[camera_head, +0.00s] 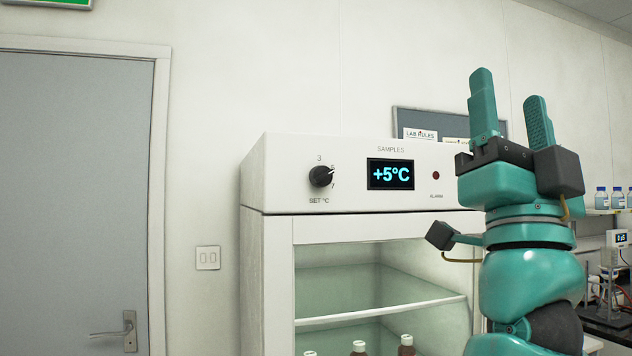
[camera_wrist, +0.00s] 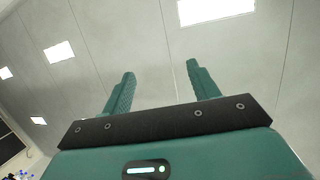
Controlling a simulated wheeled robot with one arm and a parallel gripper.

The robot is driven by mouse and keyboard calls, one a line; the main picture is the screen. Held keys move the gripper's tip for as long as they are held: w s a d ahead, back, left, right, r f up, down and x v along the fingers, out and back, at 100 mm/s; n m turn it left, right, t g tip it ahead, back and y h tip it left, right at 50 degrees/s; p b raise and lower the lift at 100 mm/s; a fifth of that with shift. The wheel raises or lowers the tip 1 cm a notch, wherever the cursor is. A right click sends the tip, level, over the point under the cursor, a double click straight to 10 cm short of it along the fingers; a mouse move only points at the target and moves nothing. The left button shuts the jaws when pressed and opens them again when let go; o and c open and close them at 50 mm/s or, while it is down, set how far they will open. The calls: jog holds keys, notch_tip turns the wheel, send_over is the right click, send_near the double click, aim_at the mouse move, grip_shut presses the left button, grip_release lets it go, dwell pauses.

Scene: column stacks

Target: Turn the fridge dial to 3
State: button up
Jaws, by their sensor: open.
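The fridge dial (camera_head: 321,176) is a round black knob on the white top panel of the fridge (camera_head: 300,190), in the head view. Marks 3, 5 and 7 stand around it, with "SET °C" below. Its white pointer line points right and slightly up, toward the 5. The display (camera_head: 391,174) to its right reads +5°C. My gripper (camera_head: 512,105) is raised to the right of the dial, fingers pointing up, open and empty. In the wrist view its two teal fingers (camera_wrist: 160,88) are apart, with only ceiling beyond them.
A dark red alarm light (camera_head: 435,175) sits right of the display. Brown bottles (camera_head: 406,346) stand inside the fridge below a white shelf. A grey door (camera_head: 70,200) and a wall switch (camera_head: 208,258) are at left. The space in front of the dial is clear.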

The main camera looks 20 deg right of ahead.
jog(key=w+a+f+n+t+y, duration=0.1)
jog(key=w+a+f+n+y, duration=0.1)
jog(key=w+n+y, duration=0.5)
jog(key=w+a+f+n+y, duration=0.25)
jog(key=n+y, duration=0.25)
jog(key=y, duration=0.5)
jog(key=n+g+y, duration=0.4)
send_near(324, 178)
jog(key=shift+p+x, duration=4.75)
jog(key=shift+p, duration=5.65)
jog(key=shift+w+d+f, duration=0.1)
jog(key=shift+d, duration=0.1)
jog(key=c, duration=1)
